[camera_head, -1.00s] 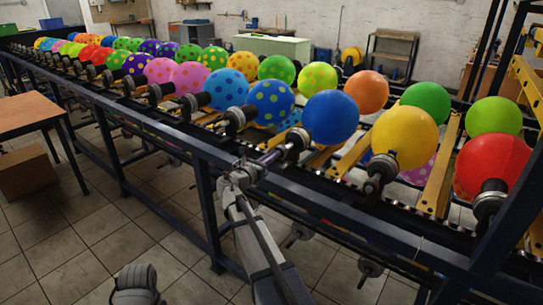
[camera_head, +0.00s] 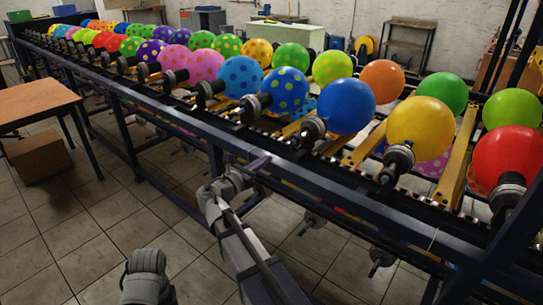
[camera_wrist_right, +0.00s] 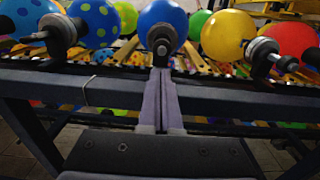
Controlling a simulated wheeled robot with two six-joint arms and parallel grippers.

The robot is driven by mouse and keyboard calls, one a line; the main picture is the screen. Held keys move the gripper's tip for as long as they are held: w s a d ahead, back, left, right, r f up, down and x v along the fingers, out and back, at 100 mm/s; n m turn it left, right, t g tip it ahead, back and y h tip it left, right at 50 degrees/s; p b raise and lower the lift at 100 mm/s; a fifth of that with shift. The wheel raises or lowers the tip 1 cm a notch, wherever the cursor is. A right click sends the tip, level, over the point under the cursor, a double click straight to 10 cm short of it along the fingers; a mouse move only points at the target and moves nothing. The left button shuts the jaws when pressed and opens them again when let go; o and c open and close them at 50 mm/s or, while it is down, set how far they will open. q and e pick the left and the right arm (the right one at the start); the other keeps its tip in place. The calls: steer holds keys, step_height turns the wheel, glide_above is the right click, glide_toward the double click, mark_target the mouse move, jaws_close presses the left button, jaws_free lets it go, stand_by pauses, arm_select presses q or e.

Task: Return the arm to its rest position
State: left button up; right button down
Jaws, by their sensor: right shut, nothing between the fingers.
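My right gripper (camera_head: 262,160) reaches from the bottom of the head view to the near rail of the balloon line (camera_head: 330,195). It is shut and empty, apart from the plain blue balloon (camera_head: 346,108) and its dark holder (camera_head: 313,130). In the right wrist view the two pale fingers (camera_wrist_right: 160,78) lie together over the rail, pointing at the blue balloon (camera_wrist_right: 163,20) and its holder (camera_wrist_right: 162,42). My left gripper is out of view; only a grey part of my other arm shows at the bottom of the head view.
The conveyor frame with several coloured balloons, including a yellow one (camera_head: 418,125) and a red one (camera_head: 508,157), runs close in front of my right arm. A wooden table (camera_head: 35,103) and a cardboard box (camera_head: 38,158) stand at left. Tiled floor (camera_head: 80,240) is open there.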

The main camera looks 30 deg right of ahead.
steer(key=shift+s+a, duration=0.15)
steer(key=shift+a, duration=0.25)
steer(key=s+a+f+m+g+y, duration=0.2)
steer(key=s+a+f+m+y, duration=0.3)
steer(key=f, duration=0.3)
steer(key=s+a+f+m+g+y, duration=0.2)
steer(key=s+a+f+m+y, duration=0.2)
steer(key=s+a+f+m, duration=0.3)
steer(key=s+a+f+m+g+y, duration=0.25)
steer(key=s+a, duration=0.25)
steer(key=a, duration=0.3)
steer(key=s+a+f+m+g+y, duration=0.1)
steer(key=s+a+f+m+y, duration=0.35)
steer(key=a, duration=0.25)
step_height(320, 180, up, 18)
steer(key=p, duration=1.7)
steer(key=shift+s+a+f+h+p, duration=0.15)
steer(key=shift+s+a+h+p, duration=0.15)
steer(key=shift+s+h, duration=0.1)
steer(key=c, duration=1.5)
jaws_free()
